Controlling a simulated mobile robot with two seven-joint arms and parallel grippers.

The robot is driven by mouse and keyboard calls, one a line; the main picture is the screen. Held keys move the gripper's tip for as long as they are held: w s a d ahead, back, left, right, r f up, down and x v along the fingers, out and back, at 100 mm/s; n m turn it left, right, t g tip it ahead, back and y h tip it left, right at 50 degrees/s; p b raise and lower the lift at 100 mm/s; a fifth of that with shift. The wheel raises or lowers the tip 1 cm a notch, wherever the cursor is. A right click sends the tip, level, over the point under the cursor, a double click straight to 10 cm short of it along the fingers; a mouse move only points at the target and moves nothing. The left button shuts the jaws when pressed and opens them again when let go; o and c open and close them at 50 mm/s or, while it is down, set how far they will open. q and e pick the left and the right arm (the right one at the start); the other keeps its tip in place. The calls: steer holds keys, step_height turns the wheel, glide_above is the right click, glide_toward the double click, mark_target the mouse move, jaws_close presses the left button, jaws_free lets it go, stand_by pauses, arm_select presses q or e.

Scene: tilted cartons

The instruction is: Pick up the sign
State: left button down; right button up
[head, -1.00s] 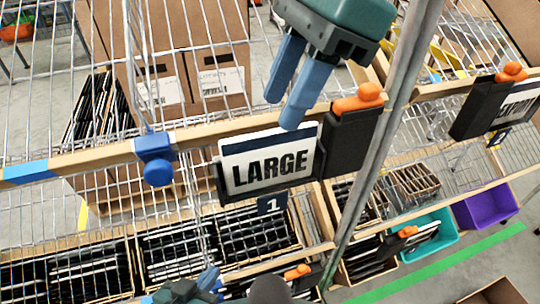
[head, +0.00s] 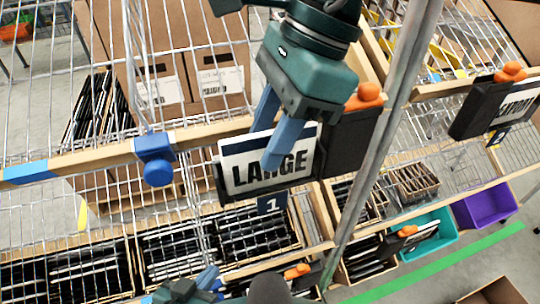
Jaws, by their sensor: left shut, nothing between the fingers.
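The sign (head: 240,178) is a white card with a dark blue top band and the word LARGE. It sits tilted in a black holder on the shelf's wooden front rail, and the holder has an orange knob (head: 366,96). My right gripper (head: 267,146) comes down from the top with its blue fingers apart. One finger is in front of the sign and covers part of the lettering; the other ends at the sign's top edge, its tip hidden. I cannot tell whether they touch it. My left gripper (head: 208,280) is low in the picture, shut and empty, partly cut off.
A grey upright post (head: 385,140) stands just right of the holder. A blue clamp (head: 156,160) is on the rail to the left. Another holder (head: 480,105) is at the right. Cartons of dark items, a teal bin (head: 440,245) and a purple bin (head: 490,208) are below.

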steer(key=shift+f+b, duration=0.2)
steer(key=shift+b, duration=0.15)
steer(key=shift+c, duration=0.2)
jaws_close()
stand_by(0.4)
